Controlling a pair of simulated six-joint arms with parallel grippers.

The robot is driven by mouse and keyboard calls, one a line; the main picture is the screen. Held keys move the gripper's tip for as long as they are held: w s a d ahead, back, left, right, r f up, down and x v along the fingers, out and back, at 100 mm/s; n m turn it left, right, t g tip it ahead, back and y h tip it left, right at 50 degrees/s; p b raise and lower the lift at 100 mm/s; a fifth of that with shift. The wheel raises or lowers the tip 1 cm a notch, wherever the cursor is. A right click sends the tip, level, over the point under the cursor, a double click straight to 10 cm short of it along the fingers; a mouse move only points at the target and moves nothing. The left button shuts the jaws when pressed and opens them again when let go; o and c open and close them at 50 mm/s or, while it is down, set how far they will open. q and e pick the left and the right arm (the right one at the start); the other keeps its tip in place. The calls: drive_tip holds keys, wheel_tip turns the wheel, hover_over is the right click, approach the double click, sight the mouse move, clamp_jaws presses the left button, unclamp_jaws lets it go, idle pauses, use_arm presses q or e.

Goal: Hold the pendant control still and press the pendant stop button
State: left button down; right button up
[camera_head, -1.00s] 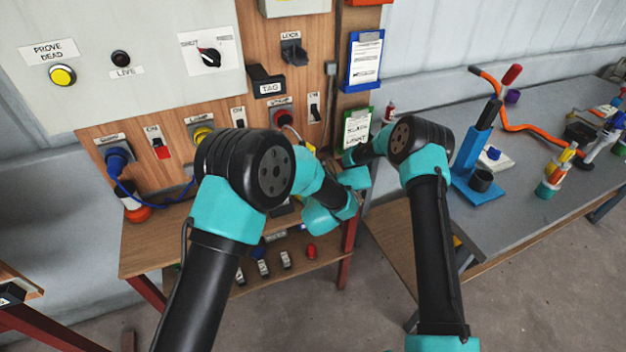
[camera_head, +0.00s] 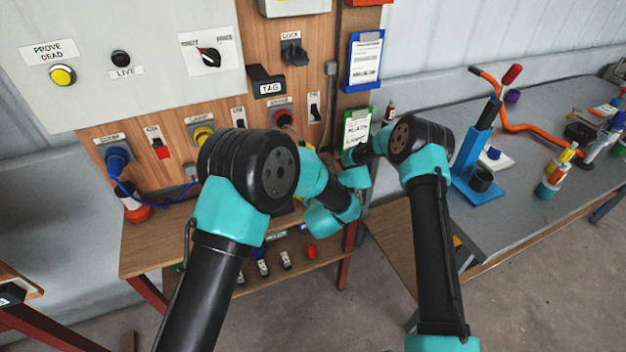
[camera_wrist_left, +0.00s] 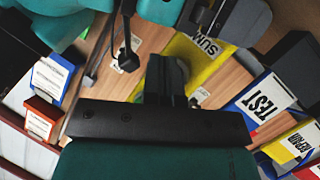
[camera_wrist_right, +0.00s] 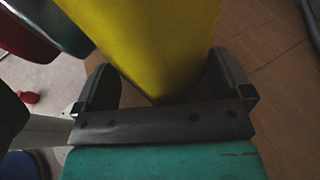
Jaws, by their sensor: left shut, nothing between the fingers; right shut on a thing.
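My right gripper (camera_wrist_right: 163,85) has its two dark fingers on either side of a large yellow body, which I take to be the pendant control (camera_wrist_right: 150,35). In the left wrist view a yellow piece with black lettering (camera_wrist_left: 197,58) lies beyond my left gripper, near grey finger-like parts; I cannot tell whether it is the pendant. My left gripper (camera_wrist_left: 167,72) is shut and empty, its fingers together in front of the wooden panel. Whether it touches the yellow piece is unclear. The stop button cannot be made out.
A shelf with small parts stands below. A grey bench (camera_head: 530,160) with a blue stand (camera_head: 478,150) is at the right. Labelled bins show in the left wrist view (camera_wrist_left: 262,100).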

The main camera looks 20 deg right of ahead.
use_arm(q)
drive_tip(key=shift+s+d, duration=0.1)
drive_tip(key=shift+s, duration=0.1)
drive_tip(key=s, duration=0.1)
drive_tip(key=s+d, duration=0.1)
drive_tip(key=s, duration=0.1)
drive_tip(key=s+d, duration=0.1)
drive_tip(key=shift+s+d, duration=0.15)
drive_tip(key=shift+s, duration=0.05)
idle(0.5)
idle(0.5)
use_arm(e)
drive_tip(key=o, duration=0.3)
drive_tip(key=v, duration=1.2)
